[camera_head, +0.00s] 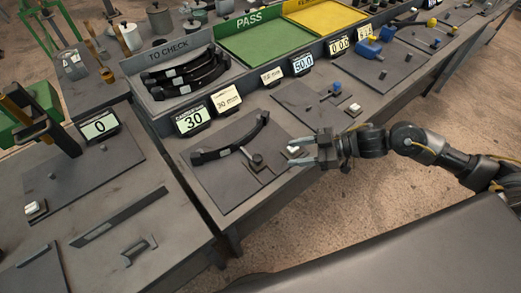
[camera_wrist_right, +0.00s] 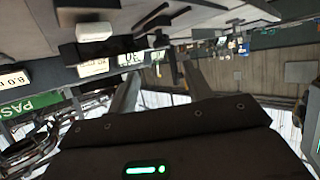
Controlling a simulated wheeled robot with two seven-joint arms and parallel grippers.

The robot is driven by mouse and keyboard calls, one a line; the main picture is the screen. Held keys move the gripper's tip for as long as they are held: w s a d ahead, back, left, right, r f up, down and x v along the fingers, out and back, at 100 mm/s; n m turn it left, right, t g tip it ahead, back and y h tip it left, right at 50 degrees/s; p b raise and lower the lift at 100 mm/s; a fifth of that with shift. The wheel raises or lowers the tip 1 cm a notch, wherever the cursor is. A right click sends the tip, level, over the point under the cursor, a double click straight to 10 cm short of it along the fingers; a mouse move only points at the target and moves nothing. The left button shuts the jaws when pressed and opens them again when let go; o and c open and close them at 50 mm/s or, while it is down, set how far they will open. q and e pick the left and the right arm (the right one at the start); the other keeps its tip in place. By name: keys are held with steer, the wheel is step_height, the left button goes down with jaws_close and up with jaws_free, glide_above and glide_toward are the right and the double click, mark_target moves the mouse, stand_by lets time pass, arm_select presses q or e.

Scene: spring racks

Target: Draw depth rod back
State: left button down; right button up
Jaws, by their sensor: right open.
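A black curved spring (camera_head: 230,140) lies on a dark plate (camera_head: 213,178) on the bench. Beside it is a small dark fitting (camera_head: 257,160) with a knob and a short bar, possibly the depth rod; I cannot tell for certain. My right gripper (camera_head: 296,156) is open just right of this fitting, near the plate's right edge, apart from it and holding nothing visible. In the wrist view, my right gripper (camera_wrist_right: 158,80) shows its two fingers spread. A white-topped block (camera_wrist_right: 95,31) on a dark base lies beyond them. My left gripper is not in view.
Displays reading 30 (camera_head: 193,119) and 0 (camera_head: 100,126) stand on the benches. Behind are a TO CHECK bin (camera_head: 160,58) of black springs, a green PASS tray (camera_head: 262,45) and a yellow tray (camera_head: 325,17). Another plate (camera_head: 310,104) with small fittings lies behind my gripper.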

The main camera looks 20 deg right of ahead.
mark_target(260, 158)
steer(key=x, duration=0.1)
steer(key=p+x, duration=0.1)
steer(key=x, duration=0.1)
steer(key=shift+a+r, duration=0.3)
steer(key=p+x, duration=0.1)
steer(key=x, duration=0.5)
steer(key=shift+w+a+f, duration=0.15)
steer(key=shift+a+f, duration=0.05)
steer(key=shift+f, duration=0.05)
steer(key=shift+w+a+f, duration=0.15)
steer(key=shift+a+f, duration=0.1)
steer(key=shift+a, duration=0.1)
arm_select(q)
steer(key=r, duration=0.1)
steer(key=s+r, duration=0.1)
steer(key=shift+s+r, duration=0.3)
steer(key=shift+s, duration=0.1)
arm_select(e)
jaws_close()
arm_select(q)
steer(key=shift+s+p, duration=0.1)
steer(key=shift+p, duration=0.2)
